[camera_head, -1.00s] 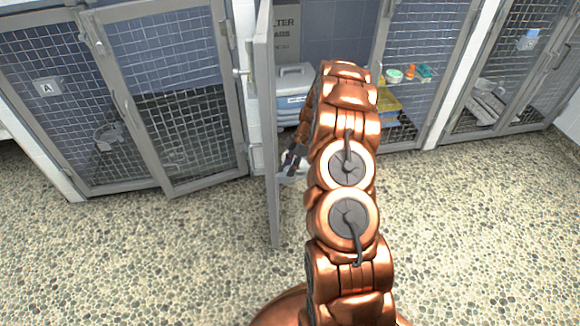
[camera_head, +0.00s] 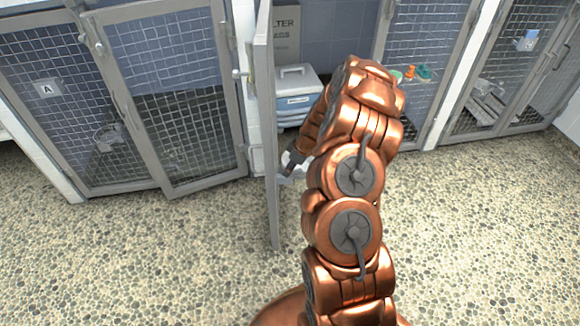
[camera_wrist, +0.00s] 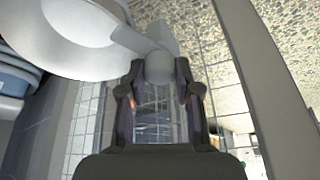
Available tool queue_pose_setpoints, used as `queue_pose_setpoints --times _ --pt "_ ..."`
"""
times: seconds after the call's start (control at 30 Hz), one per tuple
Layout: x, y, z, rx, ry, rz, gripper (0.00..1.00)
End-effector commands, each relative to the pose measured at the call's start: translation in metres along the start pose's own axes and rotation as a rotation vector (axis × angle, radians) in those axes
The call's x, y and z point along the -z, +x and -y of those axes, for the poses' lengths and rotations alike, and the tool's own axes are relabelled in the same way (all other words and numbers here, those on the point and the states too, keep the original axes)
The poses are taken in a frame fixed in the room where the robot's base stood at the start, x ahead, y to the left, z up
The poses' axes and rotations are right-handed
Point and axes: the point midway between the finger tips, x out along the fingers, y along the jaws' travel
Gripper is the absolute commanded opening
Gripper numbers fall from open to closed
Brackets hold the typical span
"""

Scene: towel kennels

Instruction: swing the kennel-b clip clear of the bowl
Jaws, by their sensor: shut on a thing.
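In the wrist view a large pale bowl (camera_wrist: 75,32) with a wide rim fills the upper left. A pale grey clip-like piece (camera_wrist: 160,67) with a flared end sits at the bowl's right edge. My gripper (camera_wrist: 160,88) is shut on this piece, with one finger on each side. I cannot tell whether the piece still touches the bowl. In the head view my gripper (camera_head: 291,166) is low beside the open grey door (camera_head: 266,130), with a pale patch around it. My arm hides much of the area behind it.
A closed kennel marked A (camera_head: 46,89) stands at the left. A lidded blue-grey box (camera_head: 296,88) is in the middle bay. Bottles and small tubs (camera_head: 411,73) stand behind my arm. Another kennel (camera_head: 500,75) is at the right. The pebbled floor (camera_head: 480,240) in front is clear.

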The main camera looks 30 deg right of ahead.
Motion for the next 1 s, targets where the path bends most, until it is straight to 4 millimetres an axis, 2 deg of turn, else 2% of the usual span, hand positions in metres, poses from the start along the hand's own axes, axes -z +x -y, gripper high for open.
queue_pose_setpoints --times 0.6,1.0 --pt "0.001 -0.0033 0.0062 -0.208 0.516 -0.01 0.0" --pt "0.0007 -0.001 0.0055 -0.292 0.718 -0.018 0.0"
